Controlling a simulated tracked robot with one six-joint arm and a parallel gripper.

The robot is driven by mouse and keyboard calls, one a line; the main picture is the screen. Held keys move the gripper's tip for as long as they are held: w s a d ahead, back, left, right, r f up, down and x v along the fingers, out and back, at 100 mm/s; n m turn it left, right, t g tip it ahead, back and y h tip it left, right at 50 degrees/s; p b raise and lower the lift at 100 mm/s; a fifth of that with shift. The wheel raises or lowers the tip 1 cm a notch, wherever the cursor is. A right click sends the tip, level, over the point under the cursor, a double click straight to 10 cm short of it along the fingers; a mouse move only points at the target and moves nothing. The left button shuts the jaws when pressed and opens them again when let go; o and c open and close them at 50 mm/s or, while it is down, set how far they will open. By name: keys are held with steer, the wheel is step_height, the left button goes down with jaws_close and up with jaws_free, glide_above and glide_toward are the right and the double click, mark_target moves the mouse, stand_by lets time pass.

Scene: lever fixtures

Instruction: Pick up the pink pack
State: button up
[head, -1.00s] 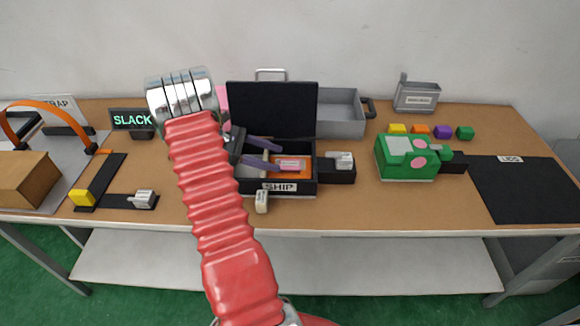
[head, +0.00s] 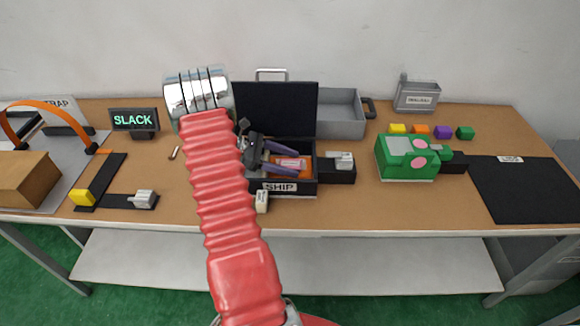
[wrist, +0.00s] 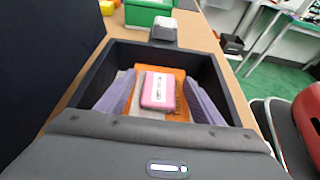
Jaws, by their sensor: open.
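The pink pack (head: 291,163) lies in the black box labelled SHIP (head: 297,189), on an orange piece (head: 303,172) at the bottom. In the wrist view the pink pack (wrist: 158,90) has a white label and lies flat on the orange piece (wrist: 181,104). My gripper (head: 292,162) reaches into the box from the left. Its two purple fingers are open, one on each side of the pack. In the wrist view my gripper (wrist: 158,96) shows a gap between each finger and the pack. The box's lid (head: 275,110) stands up behind it.
A green case (head: 405,157) and black mat (head: 528,190) are further right. A SLACK sign (head: 134,119) stands left.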

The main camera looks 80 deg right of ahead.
steer(key=shift+f, duration=0.1)
steer(key=shift+c, duration=0.2)
steer(key=c, duration=1.1)
